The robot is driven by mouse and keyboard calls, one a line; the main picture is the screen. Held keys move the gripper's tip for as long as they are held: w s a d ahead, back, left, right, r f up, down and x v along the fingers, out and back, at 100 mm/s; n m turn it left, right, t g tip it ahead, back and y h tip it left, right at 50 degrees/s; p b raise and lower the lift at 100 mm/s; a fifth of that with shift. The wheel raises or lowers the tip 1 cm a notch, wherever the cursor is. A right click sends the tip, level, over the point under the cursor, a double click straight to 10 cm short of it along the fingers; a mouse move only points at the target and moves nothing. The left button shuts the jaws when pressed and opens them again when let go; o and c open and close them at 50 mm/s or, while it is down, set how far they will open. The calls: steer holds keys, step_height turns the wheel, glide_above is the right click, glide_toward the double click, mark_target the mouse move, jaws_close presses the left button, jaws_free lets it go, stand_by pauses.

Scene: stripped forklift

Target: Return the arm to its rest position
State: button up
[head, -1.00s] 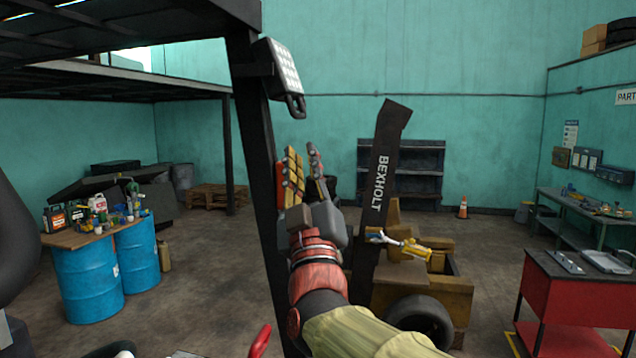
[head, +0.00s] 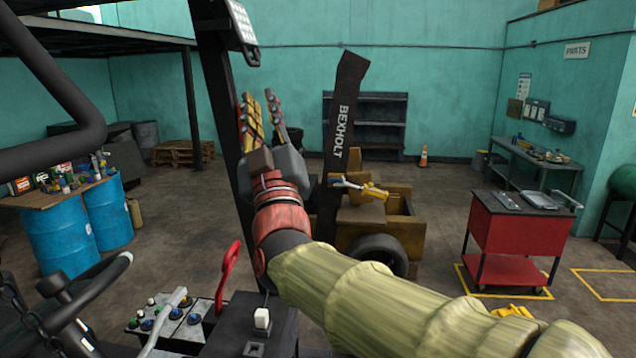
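My arm, in a yellow-green sleeve (head: 360,290), reaches from the lower right up and forward to the middle of the head view. My gripper (head: 259,104) points upward at its end. Its yellow left finger and grey right finger stand apart, with nothing seen between them. It appears in front of the dark mast post (head: 219,95) and left of the tilted black BEXHOLT post (head: 341,130). I cannot tell how near it is to either.
A control panel with knobs (head: 170,318), a red lever (head: 228,272) and a steering wheel (head: 90,295) are close at lower left. A black bar (head: 60,90) crosses the upper left. Blue drums (head: 60,240) stand left, a red cart (head: 515,238) right.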

steer(key=w+a+f+g+y, duration=0.1)
steer(key=w+a+f+g, duration=0.2)
steer(key=f, duration=0.5)
steer(key=w+a+f+g+y, duration=0.1)
steer(key=a+f+g, duration=0.25)
steer(key=f, duration=0.45)
steer(key=s+d+f+m+g+h+b, duration=0.1)
steer(key=s+d+f+g, duration=0.15)
steer(key=f, duration=0.55)
steer(key=s+d+f+g+h+b, duration=0.1)
steer(key=s+d+f+g, duration=0.15)
steer(key=f, duration=0.55)
steer(key=s+d+f+m+g+h+b, duration=0.2)
steer(key=s+d+f+b, duration=0.5)
steer(key=f, duration=0.5)
steer(key=s+d+f+m+g+h+b, duration=0.2)
steer(key=s+d+f+m+g+b, duration=0.1)
steer(key=s+d+f+b, duration=0.4)
steer(key=s+d+f+m+g+h+b, duration=0.2)
steer(key=s+d+f+b, duration=0.5)
steer(key=s+d+f, duration=0.5)
steer(key=shift+s+d+f+m+h, duration=0.3)
steer(key=shift+d+f+m+h, duration=0.3)
steer(key=shift+d+f, duration=1.85)
steer(key=shift+a+f+g, duration=0.25)
steer(key=shift+a+f, duration=0.3)
